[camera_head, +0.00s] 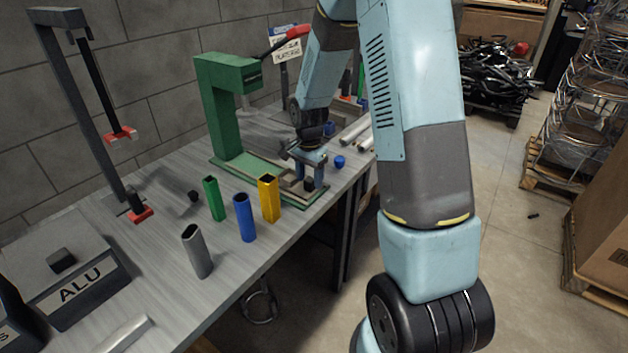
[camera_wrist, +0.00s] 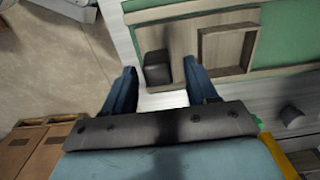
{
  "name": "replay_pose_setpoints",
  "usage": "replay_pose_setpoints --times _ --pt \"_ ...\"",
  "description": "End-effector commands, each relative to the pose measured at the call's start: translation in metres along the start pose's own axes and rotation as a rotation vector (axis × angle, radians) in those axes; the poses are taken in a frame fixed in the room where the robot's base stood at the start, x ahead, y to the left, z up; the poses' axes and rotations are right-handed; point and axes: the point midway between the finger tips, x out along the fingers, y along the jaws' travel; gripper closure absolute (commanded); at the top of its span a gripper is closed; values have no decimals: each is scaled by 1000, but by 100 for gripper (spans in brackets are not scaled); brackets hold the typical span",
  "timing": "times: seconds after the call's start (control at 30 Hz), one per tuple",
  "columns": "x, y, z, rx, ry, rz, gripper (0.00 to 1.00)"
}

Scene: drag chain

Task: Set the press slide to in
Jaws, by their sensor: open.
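The green press (camera_head: 222,115) stands on the table, its green base running towards the front edge. The press slide (camera_head: 290,188) is a light-brown frame with a square recess, lying on the base's front part, clear of the press column. It also shows in the wrist view (camera_wrist: 245,75). Its black knob (camera_head: 309,185) is at the front end; in the wrist view the knob (camera_wrist: 158,72) lies between the fingertips. My gripper (camera_head: 308,168) is open and points down above the knob, with blue fingers on either side (camera_wrist: 160,72). I cannot tell whether either finger touches it.
Green (camera_head: 214,199), blue (camera_head: 244,217), yellow (camera_head: 268,198) and grey (camera_head: 197,251) tubes stand left of the press base. A dark stand (camera_head: 85,100) with red-tipped parts is further left. Grey bars (camera_head: 355,131) lie to the right. The table's front edge is close to my gripper.

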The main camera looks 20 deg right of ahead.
Motion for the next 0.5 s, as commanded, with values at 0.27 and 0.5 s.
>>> replay_pose_setpoints --times 0.27,0.5 --pt "16 0 0 1 -1 0 43" --pt "16 0 0 1 0 0 43"
